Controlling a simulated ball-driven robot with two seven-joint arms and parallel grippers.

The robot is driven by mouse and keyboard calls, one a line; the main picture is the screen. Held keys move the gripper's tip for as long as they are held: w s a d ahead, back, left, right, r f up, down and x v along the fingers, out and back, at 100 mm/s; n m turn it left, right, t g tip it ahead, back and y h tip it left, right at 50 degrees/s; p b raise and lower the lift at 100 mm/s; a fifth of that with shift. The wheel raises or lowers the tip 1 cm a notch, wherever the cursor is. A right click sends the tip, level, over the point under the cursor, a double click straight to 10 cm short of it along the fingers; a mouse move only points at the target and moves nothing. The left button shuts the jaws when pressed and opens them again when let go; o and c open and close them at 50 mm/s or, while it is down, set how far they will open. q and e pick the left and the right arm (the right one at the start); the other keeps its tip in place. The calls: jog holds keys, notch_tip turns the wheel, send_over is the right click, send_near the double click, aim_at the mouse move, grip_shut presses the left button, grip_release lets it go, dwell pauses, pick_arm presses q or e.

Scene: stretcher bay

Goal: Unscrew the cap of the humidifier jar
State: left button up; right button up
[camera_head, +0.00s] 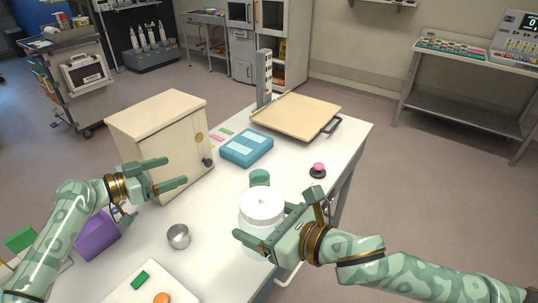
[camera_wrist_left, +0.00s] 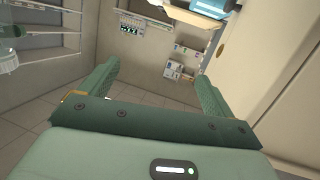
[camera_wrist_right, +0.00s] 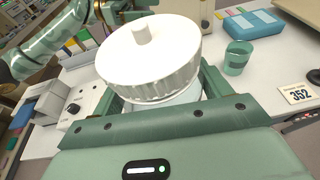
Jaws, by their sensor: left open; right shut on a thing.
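The humidifier jar (camera_head: 254,243) stands at the front right of the white table, upright in the head view. Its white ribbed cap (camera_head: 262,203) with a small central knob is on top. In the right wrist view the cap (camera_wrist_right: 150,62) fills the upper middle, with the pale jar body (camera_wrist_right: 176,98) partly showing below. My right gripper (camera_head: 273,222) is shut on the jar body just under the cap; its finger contacts are partly hidden. My left gripper (camera_head: 177,172) is open and empty, left of the jar and in front of the cream cabinet. Its spread fingers show in the left wrist view (camera_wrist_left: 155,88).
The cream cabinet (camera_head: 160,130) stands close behind my left gripper. A green cup (camera_head: 260,177) is just behind the jar, with a blue case (camera_head: 246,147) and wooden tray (camera_head: 297,116) farther back. A metal cup (camera_head: 178,236) stands left of the jar; a red button (camera_head: 318,168) is at right.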

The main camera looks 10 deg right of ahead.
pick_arm(q)
jog(key=s+d+r+m+g+h, duration=0.2)
jog(key=d+r+g, duration=0.15)
jog(key=d, duration=0.35)
jog(key=s+d+r+m+g+h, duration=0.2)
jog(key=s+d+r+m, duration=0.15)
jog(key=d, duration=0.35)
notch_tip(320, 180, up, 10)
jog(key=m+g+y, duration=0.3)
jog(key=m+y, duration=1.2)
jog(key=y, duration=0.2)
send_over(269, 200)
jog(key=shift+d+f, duration=0.15)
jog(key=shift+d, duration=0.05)
jog(key=shift+w+a+f+y, duration=0.1)
jog(key=shift+a+f+y, duration=0.05)
jog(key=shift+y, duration=0.15)
notch_tip(269, 200, down, 8)
jog(key=shift+a+r, duration=0.1)
jog(key=shift+a, duration=0.05)
jog(key=c, duration=1.2)
jog(key=shift+c, duration=0.2)
